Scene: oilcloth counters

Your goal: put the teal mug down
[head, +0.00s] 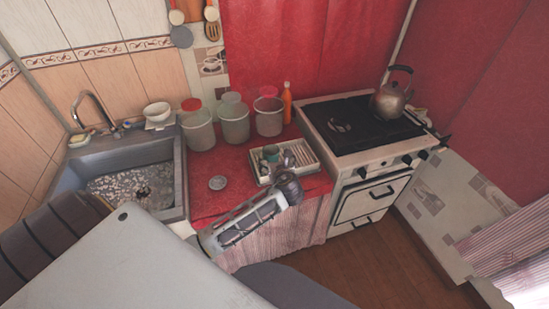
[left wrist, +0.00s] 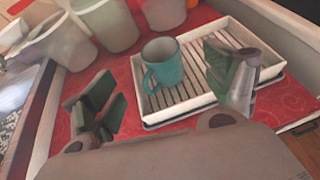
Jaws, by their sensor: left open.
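The teal mug (left wrist: 166,74) stands upright in a white slatted tray (left wrist: 205,45), with its handle toward the lower left in the left wrist view. It also shows small and partly covered in the head view (head: 270,153), at the left of the tray (head: 304,151). My left gripper (left wrist: 166,98) is open, its fingers spread wide to either side of the mug. The mug is beyond the fingers and apart from both of them. In the head view the left gripper (head: 284,170) is over the tray's front part. My right gripper is not in view.
Several lidded containers stand behind the tray, one of them a clear jar (head: 235,122). An orange bottle (head: 287,104) is beside them. A stove (head: 365,135) with a kettle (head: 392,98) is at the right, a sink (head: 130,180) at the left.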

